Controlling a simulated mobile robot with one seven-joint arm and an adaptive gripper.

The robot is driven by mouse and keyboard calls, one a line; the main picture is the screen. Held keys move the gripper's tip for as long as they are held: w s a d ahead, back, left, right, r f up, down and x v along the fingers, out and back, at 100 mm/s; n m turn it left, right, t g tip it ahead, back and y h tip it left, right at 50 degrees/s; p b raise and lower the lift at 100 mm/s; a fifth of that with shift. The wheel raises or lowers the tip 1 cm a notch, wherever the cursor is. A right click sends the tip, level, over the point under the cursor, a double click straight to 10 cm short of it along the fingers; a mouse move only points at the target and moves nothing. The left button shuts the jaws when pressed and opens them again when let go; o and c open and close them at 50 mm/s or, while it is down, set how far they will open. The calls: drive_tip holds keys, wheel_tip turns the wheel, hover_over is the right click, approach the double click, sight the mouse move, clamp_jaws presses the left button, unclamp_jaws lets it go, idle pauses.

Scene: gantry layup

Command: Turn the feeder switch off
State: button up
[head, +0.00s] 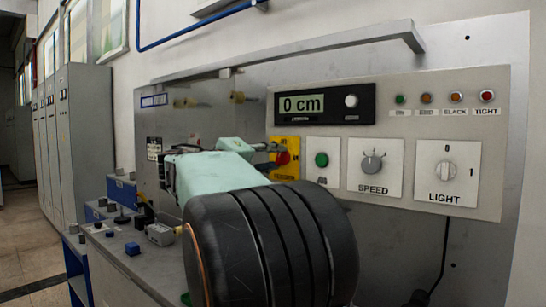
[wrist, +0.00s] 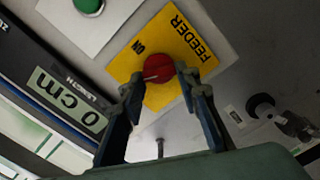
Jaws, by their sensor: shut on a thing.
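The feeder switch is a red round knob (wrist: 157,68) on a yellow plate (wrist: 186,38) marked FEEDER, with an ON label beside the knob. In the wrist view my gripper (wrist: 158,80) has one finger on each side of the knob and is shut on it. A pale line shows on the knob's lower left part in that view; its exact setting is hard to read. In the head view the yellow plate (head: 287,142) is partly hidden by my gripper (head: 273,150), and the red knob (head: 283,158) shows just beyond the fingers.
A display (head: 302,104) reading 0 cm sits above the plate. To the right are a green button (head: 321,159), a SPEED dial (head: 372,164) and a LIGHT dial (head: 444,171). Small indicator lamps (head: 443,98) line the upper right. A long bar (head: 300,49) juts out above the panel.

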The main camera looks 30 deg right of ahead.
drive_tip(key=n+p, duration=0.2)
drive_tip(key=n, duration=0.3)
drive_tip(key=shift+f+n, duration=0.15)
drive_tip(key=shift+n, duration=0.15)
idle(0.4)
drive_tip(key=o, duration=1.2)
drive_tip(key=shift+c, duration=0.2)
drive_tip(key=shift+a, duration=0.1)
drive_tip(key=v, duration=1.2)
